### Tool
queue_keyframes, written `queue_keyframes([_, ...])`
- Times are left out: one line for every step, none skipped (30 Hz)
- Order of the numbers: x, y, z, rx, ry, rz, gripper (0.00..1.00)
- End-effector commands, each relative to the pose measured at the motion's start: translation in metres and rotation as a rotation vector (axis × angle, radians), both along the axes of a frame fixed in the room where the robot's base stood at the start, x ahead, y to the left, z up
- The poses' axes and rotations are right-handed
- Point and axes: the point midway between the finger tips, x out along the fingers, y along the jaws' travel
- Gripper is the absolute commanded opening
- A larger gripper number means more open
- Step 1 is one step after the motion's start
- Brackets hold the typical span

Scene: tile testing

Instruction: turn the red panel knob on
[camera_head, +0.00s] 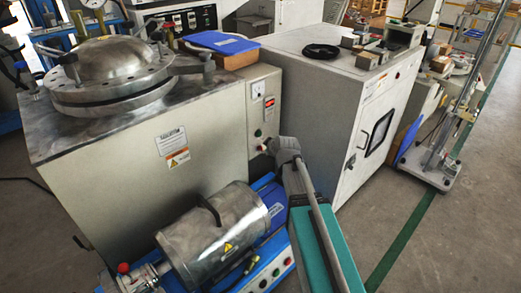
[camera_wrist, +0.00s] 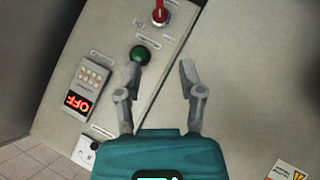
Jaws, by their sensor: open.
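The red panel knob (camera_wrist: 160,14) shows at the top edge of the wrist view, on a pale round base. In the head view the red knob (camera_head: 262,147) is a small red spot low on the control panel (camera_head: 258,85). My gripper (camera_wrist: 160,72) is open and empty, its two fingers apart. The knob lies beyond the fingertips, with a visible gap in the wrist view. A green button (camera_wrist: 139,55) is close to the left fingertip. The display (camera_wrist: 78,103) shows red letters reading OFF, upside down.
A grey cabinet with a domed metal lid (camera_head: 110,65) stands left of the panel. A white oven cabinet (camera_head: 330,95) stands close on its right. A steel cylinder machine (camera_head: 215,235) sits low in front. Open floor lies at the right.

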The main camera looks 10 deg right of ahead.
Motion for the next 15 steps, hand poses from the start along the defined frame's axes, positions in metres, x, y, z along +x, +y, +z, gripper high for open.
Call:
queue_keyframes([0.002,0.000,-0.002,0.000,0.000,0.000,0.50])
queue_keyframes([0.003,0.000,-0.003,0.000,0.000,0.000,0.50])
queue_keyframes([0.005,0.001,-0.004,0.000,0.001,0.001,0.50])
queue_keyframes([0.006,0.001,-0.006,0.000,0.001,0.001,0.50])
queue_keyframes([0.008,0.001,-0.007,0.000,0.001,0.001,0.50])
queue_keyframes([0.010,0.001,-0.009,0.000,0.001,0.001,0.50])
queue_keyframes([0.012,0.002,-0.011,0.000,0.001,0.001,0.50])
queue_keyframes([0.014,0.002,-0.013,0.000,0.001,0.001,0.50])
queue_keyframes([0.018,0.002,-0.016,0.000,0.001,0.001,0.50])
queue_keyframes([0.020,0.003,-0.018,0.000,0.001,0.001,0.50])
queue_keyframes([0.023,0.003,-0.020,0.000,0.001,0.001,0.50])
queue_keyframes([0.027,0.004,-0.023,0.000,0.001,0.001,0.50])
queue_keyframes([0.029,0.004,-0.025,0.000,0.001,0.001,0.50])
queue_keyframes([0.032,0.004,-0.028,0.001,0.001,0.000,0.50])
queue_keyframes([0.036,0.005,-0.031,0.001,0.001,0.000,0.50])
